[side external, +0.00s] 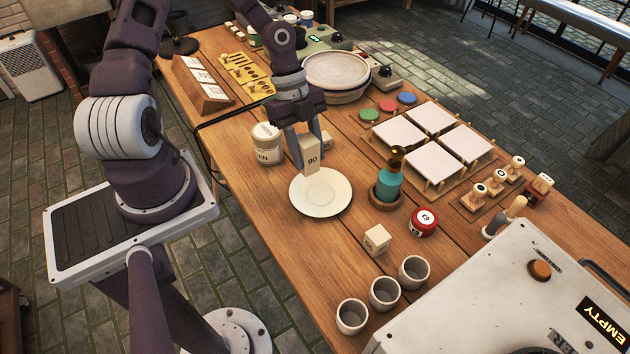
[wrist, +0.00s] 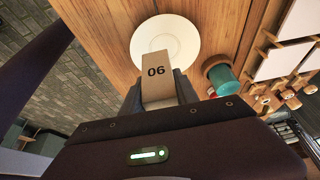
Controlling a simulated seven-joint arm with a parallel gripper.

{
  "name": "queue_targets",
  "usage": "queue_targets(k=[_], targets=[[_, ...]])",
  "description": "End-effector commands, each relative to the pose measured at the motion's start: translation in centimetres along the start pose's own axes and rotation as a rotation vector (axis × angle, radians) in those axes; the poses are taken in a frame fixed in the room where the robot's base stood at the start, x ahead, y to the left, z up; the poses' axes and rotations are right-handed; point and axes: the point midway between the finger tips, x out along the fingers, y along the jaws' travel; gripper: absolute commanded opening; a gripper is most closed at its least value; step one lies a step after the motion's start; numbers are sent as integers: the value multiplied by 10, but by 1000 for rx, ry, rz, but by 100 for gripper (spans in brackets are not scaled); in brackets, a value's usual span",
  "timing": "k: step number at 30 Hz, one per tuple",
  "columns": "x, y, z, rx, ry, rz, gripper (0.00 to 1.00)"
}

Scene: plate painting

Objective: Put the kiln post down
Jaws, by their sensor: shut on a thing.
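The kiln post (side external: 311,156) is a beige block marked 90, held upright between the fingers of my gripper (side external: 308,145). My gripper is shut on it. In the side external view its lower end overlaps the far part of the white plate (side external: 318,208); I cannot tell whether it touches the plate. In the wrist view the kiln post (wrist: 157,75) stands out from between the fingers, its number upside down, with the plate (wrist: 185,40) behind it. The plate lies on the wooden table (side external: 262,200).
A labelled jar (side external: 267,145) stands left of my gripper. A teal bottle (side external: 389,178) in a wooden ring, a red round tin (side external: 423,222) and a small pale cube (side external: 377,239) are right of the plate. Three grey cups (side external: 383,292) stand at the front. Bare wood lies left of the plate.

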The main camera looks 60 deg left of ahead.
Motion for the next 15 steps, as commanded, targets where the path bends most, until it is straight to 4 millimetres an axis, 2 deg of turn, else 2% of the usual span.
queue_targets(k=[1, 11, 15], targets=[[11, 0, 3, 1, 2, 4, 0], [58, 0, 22, 0, 1, 1, 0], [60, -1, 24, 1, -1, -2, 0]])
